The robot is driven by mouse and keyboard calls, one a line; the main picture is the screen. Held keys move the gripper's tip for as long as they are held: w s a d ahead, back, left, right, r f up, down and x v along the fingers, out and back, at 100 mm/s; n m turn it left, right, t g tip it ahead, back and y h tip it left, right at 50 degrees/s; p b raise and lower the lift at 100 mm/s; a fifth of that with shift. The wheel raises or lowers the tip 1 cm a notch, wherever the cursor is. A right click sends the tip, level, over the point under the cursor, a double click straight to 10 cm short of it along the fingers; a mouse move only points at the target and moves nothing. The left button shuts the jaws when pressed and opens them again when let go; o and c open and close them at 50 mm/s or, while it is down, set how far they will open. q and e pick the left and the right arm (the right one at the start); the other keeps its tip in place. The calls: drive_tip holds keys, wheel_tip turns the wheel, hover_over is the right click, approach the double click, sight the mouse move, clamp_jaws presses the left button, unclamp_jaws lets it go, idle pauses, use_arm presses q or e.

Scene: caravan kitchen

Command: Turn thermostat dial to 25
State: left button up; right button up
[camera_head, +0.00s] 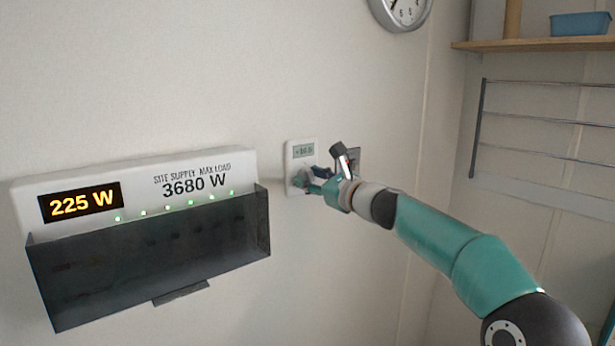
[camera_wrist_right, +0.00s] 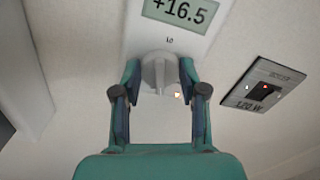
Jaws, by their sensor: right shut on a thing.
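The thermostat (camera_head: 301,152) is a white wall unit with a grey display, right of the power meter. In the right wrist view its display (camera_wrist_right: 181,12) reads +16.5, with "LO" printed below it. The grey dial (camera_wrist_right: 159,71) sits under the display, its raised grip roughly upright. My right gripper (camera_wrist_right: 159,82) has its two fingers on either side of the dial and is shut on it. In the head view my right gripper (camera_head: 316,183) covers the thermostat's lower part, hiding the dial. My left gripper is not in view.
A power meter (camera_head: 136,172) reads 225 W, with a dark tray (camera_head: 150,255) on its front. A boiler switch plate (camera_wrist_right: 264,85) marked 120 W is just right of the thermostat. A clock (camera_head: 428,18), shelf (camera_head: 535,44) and rail rack (camera_head: 545,123) are farther off.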

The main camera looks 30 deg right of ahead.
drive_tip(key=shift+f+m+p, duration=0.2)
drive_tip(key=shift+m+p, duration=0.05)
drive_tip(key=shift+m, duration=0.6)
drive_tip(key=shift+f+m+p, duration=0.2)
drive_tip(key=shift+m+p, duration=0.05)
drive_tip(key=shift+m, duration=0.6)
drive_tip(key=o, duration=1.2)
drive_tip(key=shift+w+d, duration=0.1)
drive_tip(key=shift+c, duration=0.2)
drive_tip(key=shift+r, duration=0.2)
drive_tip(key=shift+s, duration=0.2)
drive_tip(key=s, duration=1.1)
drive_tip(key=shift+s+d, duration=0.35)
drive_tip(key=shift+d, duration=0.05)
